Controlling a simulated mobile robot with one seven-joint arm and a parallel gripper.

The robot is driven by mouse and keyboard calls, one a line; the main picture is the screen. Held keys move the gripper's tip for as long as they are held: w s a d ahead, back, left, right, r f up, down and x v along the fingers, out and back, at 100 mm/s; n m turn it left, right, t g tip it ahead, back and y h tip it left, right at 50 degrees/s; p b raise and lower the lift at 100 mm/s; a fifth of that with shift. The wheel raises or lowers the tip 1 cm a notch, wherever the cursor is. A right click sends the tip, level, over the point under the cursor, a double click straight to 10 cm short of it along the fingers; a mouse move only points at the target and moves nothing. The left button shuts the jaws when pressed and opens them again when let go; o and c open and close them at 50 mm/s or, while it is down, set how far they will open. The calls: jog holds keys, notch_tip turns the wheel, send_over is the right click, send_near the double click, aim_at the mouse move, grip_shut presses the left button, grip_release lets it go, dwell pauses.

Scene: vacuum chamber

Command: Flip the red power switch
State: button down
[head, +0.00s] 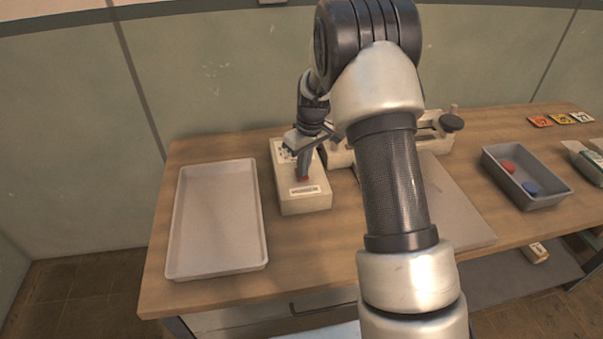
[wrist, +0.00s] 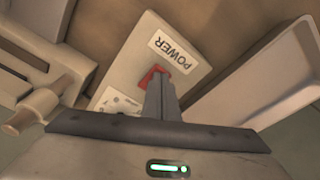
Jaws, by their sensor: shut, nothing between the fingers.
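The red power switch (wrist: 151,75) sits on a cream box (head: 306,201) on the table, beside a white label reading POWER (wrist: 174,52). The box stands just right of the grey tray. My gripper (wrist: 160,82) is shut and empty, with its fingertips right at the switch in the wrist view. In the head view my gripper (head: 303,174) points down over the box, and a bit of red shows at its tips. The fingers partly cover the switch, so I cannot tell whether they touch it or which way it is set.
An empty grey tray (head: 178,225) lies left of the box. A cream device with a knob (head: 451,122) stands behind, right of the box. A grey bin (head: 545,200) holds a red and a blue piece. Several coloured cards (head: 561,118) lie at the far right.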

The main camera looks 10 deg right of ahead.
jog(key=shift+f, duration=0.35)
jog(key=shift+r, duration=0.2)
notch_tip(320, 180, up, 7)
jog(key=p, duration=0.3)
jog(key=shift+f, duration=0.15)
dwell(0.5)
